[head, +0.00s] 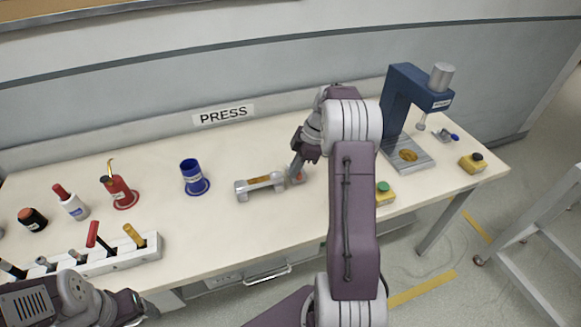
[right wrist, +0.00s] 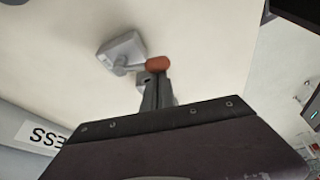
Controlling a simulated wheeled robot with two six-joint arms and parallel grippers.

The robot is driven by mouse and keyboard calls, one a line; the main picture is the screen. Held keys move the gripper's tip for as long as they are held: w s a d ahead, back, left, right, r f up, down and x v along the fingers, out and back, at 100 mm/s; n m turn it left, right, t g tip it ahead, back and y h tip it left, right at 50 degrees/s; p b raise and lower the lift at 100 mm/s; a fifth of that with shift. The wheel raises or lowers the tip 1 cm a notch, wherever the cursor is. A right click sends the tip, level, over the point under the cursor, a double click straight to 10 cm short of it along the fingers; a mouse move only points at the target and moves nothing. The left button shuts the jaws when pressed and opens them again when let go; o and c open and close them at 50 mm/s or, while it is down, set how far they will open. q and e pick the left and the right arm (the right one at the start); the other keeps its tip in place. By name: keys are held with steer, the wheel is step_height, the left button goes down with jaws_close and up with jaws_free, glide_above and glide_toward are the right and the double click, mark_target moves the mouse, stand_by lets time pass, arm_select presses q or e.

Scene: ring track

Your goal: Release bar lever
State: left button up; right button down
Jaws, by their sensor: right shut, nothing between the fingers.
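In the right wrist view a grey block (right wrist: 121,50) carries a short lever ending in an orange-red knob (right wrist: 158,63). My right gripper (head: 296,172) points down at the fixture's right end. Its fingers (right wrist: 156,88) are shut and empty, just by the knob; I cannot tell whether they touch it. My left gripper (head: 148,310) shows only partly at the lower left, and its fingers are unclear.
A blue press (head: 402,90) stands to the right, with a green-button box (head: 384,193) and a yellow box (head: 472,163) near it. A blue cup (head: 191,175), a red container (head: 119,190) and bottles stand left. A white tool rack (head: 120,258) lies along the front edge.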

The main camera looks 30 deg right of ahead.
steer(key=shift+s+d+n, duration=0.2)
steer(key=shift+d+n, duration=0.05)
steer(key=shift+n, duration=0.15)
arm_select(q)
steer(key=shift+r, duration=0.3)
arm_select(e)
steer(key=shift+d, duration=0.1)
arm_select(q)
steer(key=shift+p, duration=0.3)
arm_select(e)
steer(key=shift+s+d, duration=0.1)
steer(key=shift+d, duration=0.05)
arm_select(q)
steer(key=shift+s+r+p, duration=0.4)
steer(key=shift+r+p, duration=0.2)
steer(key=shift+s+r+p, duration=0.4)
steer(key=shift+r+p, duration=0.15)
steer(key=shift+r, duration=0.05)
arm_select(e)
step_height(320, 180, up, 10)
steer(key=shift+a, duration=0.25)
